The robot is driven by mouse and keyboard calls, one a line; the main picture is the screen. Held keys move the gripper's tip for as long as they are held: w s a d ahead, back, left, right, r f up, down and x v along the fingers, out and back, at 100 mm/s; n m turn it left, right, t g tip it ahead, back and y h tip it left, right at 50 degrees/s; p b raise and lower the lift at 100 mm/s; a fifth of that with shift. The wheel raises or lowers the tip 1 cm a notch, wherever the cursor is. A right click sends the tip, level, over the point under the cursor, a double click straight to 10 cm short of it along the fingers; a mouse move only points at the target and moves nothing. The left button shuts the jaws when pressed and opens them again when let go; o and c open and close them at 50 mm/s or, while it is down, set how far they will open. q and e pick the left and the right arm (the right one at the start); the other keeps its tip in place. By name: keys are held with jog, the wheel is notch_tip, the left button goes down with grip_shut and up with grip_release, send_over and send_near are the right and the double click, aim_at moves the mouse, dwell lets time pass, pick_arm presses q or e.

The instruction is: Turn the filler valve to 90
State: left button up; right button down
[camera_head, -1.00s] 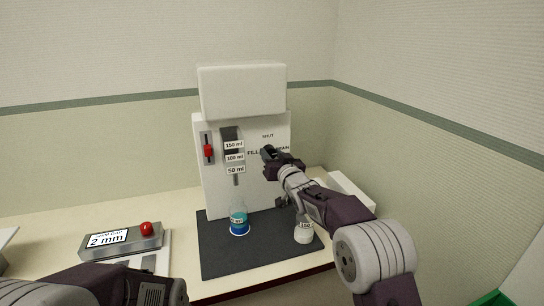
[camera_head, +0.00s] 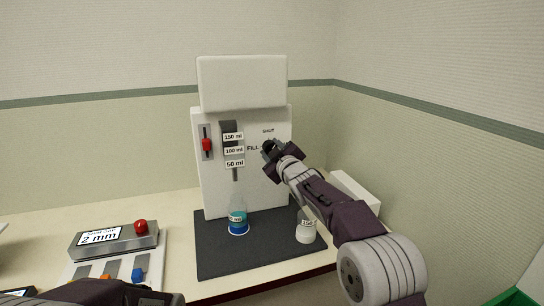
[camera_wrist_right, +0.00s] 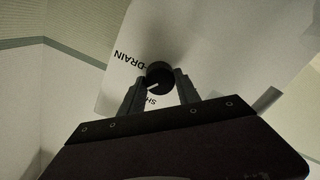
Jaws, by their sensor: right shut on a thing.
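The filler (camera_head: 220,185) is a white upright machine with a box on top, at the centre of the head view. Its valve is a dark round knob (camera_wrist_right: 160,76) on the front, with a white line pointing to the lower left, between the DRAIN and SHUT lettering in the right wrist view. My right gripper (camera_head: 271,149) is shut on the knob, a finger on each side. In the head view the gripper mostly hides the knob, and FILL and SHUT show beside it. Only a dark part of my left arm shows at the bottom left.
A flask with blue liquid (camera_head: 238,219) and a white-filled flask (camera_head: 306,229) stand on the dark mat (camera_head: 220,258). A red slider (camera_head: 206,145) is on the filler's left. A grey control box (camera_head: 112,241) with a red button stands at the left. A wall is close on the right.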

jog(key=shift+a+f+n+b, duration=0.15)
jog(key=shift+n+b, duration=1.25)
jog(key=shift+n, duration=2)
jog(key=c, duration=0.9)
grip_release()
